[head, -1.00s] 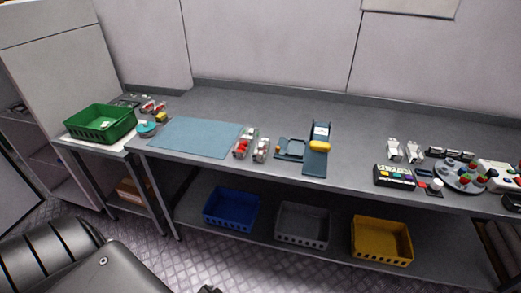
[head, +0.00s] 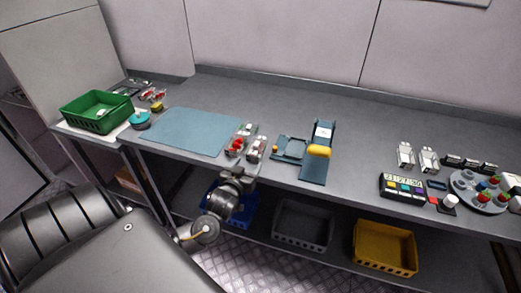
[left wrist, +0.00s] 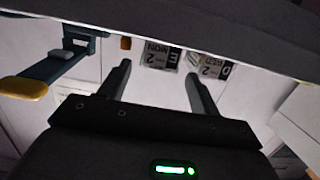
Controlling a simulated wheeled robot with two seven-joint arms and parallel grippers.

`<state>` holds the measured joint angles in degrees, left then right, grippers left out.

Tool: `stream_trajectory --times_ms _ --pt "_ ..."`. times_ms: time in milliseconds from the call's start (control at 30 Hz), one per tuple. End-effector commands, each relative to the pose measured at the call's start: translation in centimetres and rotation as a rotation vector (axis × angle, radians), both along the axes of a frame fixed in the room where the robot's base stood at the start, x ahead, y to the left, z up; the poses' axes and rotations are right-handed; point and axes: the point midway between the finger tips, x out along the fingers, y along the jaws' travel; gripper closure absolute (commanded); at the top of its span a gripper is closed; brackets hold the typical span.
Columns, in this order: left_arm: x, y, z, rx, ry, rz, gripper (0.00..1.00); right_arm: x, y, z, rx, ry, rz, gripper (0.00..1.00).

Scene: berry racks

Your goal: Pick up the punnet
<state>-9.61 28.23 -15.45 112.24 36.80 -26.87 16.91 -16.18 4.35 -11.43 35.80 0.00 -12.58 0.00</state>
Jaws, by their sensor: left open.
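Two small clear punnets stand side by side on the bench: the left punnet (head: 236,146) holds red berries, and the right punnet (head: 256,149) looks paler with some red. My left gripper (head: 243,169) is open and empty at the bench's front edge, just in front of them and apart from them. In the left wrist view, two labelled punnet faces (left wrist: 160,57) (left wrist: 207,65) show upside down beyond the open fingers (left wrist: 158,78). I cannot tell which punnet is meant. My right gripper is out of view.
A blue mat (head: 190,131) lies left of the punnets. A dark blue stand with a yellow part (head: 318,151) is to the right. A green crate (head: 97,123) stands far left. Blue (head: 250,214), grey (head: 302,227) and yellow (head: 385,250) bins sit on the lower shelf.

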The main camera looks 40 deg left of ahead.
Motion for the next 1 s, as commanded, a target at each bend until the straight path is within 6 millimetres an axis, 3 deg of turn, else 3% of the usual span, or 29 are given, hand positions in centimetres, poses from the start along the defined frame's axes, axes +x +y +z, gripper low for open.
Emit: stream_trajectory --times_ms 267,600,1000 --pt "3.9 1.4 -0.4 0.004 0.0 0.0 0.37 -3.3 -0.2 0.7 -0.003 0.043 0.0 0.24" --pt "5.5 1.7 -0.6 0.003 -0.001 -0.003 0.37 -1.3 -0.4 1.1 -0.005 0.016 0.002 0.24" --pt "9.7 3.1 -1.5 0.003 0.0 -0.003 0.37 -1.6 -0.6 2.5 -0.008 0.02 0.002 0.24"
